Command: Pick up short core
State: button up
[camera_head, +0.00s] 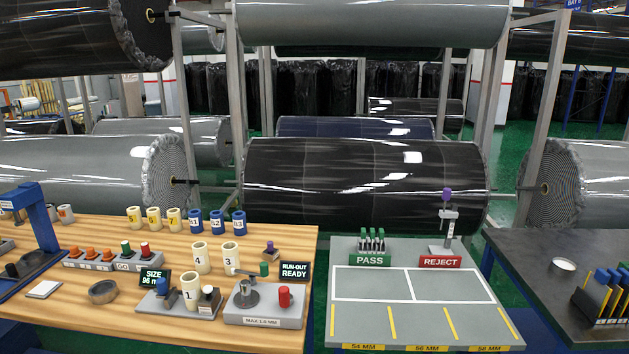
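Several cream cores stand on the wooden table. Core 1 (191,293) is upright on a grey gauge block (173,307) beside a small display (153,277) reading "SIZE 96 m", its end partly cut off. Core 4 (200,260) and core 3 (229,256) stand upright behind it. A back row holds smaller-looking cream cores (154,218) and blue cores (217,222). None is labelled as short, and I cannot tell from this view which is the short core. My gripper is not in view.
A grey run-out gauge (264,316) stands right of core 1. A metal ring (103,292) and a blue stand (42,222) are on the left. The grey PASS/REJECT board (380,312) has empty marked areas.

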aim_at(190, 282)
jog(key=k, duration=0.15)
jog(key=i+j, duration=0.15)
jog(key=j, duration=0.2)
jog(key=i+j, duration=0.2)
jog(key=j, duration=0.15)
jog(key=i+j, duration=0.15)
jog(key=j, duration=0.15)
jog(key=i+j, duration=0.15)
jog(key=j, duration=0.2)
jog(key=i+j, duration=0.2)
jog(key=j, duration=0.15)
jog(key=i+j+z, duration=0.1)
jog(key=j, duration=0.25)
jog(key=i, duration=0.05)
